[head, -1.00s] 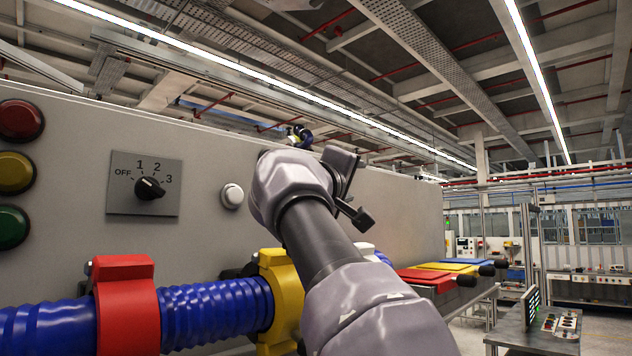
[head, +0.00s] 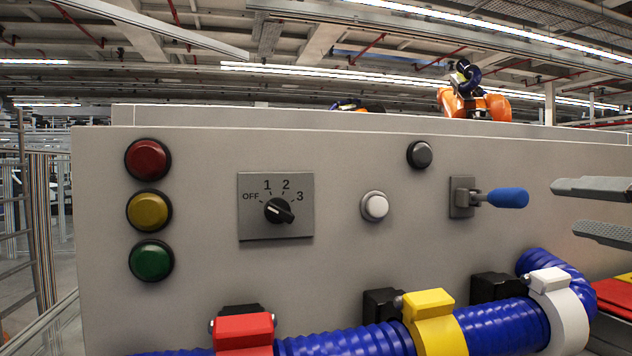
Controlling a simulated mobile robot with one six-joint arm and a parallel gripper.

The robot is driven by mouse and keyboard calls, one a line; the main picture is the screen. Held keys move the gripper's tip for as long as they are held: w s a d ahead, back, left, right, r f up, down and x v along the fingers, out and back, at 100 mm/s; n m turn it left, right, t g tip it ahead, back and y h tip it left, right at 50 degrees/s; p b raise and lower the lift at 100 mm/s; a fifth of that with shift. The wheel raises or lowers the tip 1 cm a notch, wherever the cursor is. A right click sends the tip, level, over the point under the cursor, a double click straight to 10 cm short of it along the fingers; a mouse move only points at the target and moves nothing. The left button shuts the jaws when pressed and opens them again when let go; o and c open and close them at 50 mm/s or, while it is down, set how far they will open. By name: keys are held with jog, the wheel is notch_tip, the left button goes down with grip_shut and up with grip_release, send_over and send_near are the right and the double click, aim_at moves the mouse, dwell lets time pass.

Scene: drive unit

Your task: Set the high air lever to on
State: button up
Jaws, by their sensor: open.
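A lever with a blue handle (head: 508,198) sits on a small grey metal plate (head: 461,197) at the right part of the grey panel (head: 340,150). The handle points right, about level. My gripper (head: 603,208) shows at the right edge of the head view as two dark grey fingers, one above the other and apart. It is open and empty, to the right of the handle's tip with a gap between them in the picture. The rest of my gripper is out of the frame. I see no label on the lever.
Red, yellow and green lamps (head: 150,211) line the panel's left. A rotary knob (head: 278,210), a white button (head: 375,206) and a black button (head: 420,154) sit between. A blue hose (head: 350,341) with red, yellow and white clamps (head: 563,310) runs below the lever.

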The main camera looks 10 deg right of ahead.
aim_at(497, 196)
jog(key=w+p, duration=0.1)
jog(key=w, duration=0.4)
jog(key=w+p, duration=0.1)
jog(key=w, duration=0.4)
jog(key=w+p, duration=0.1)
jog(key=w, duration=0.4)
jog(key=shift+w+a, duration=0.25)
jog(key=shift+w, duration=0.15)
jog(key=shift+c, duration=0.2)
grip_shut()
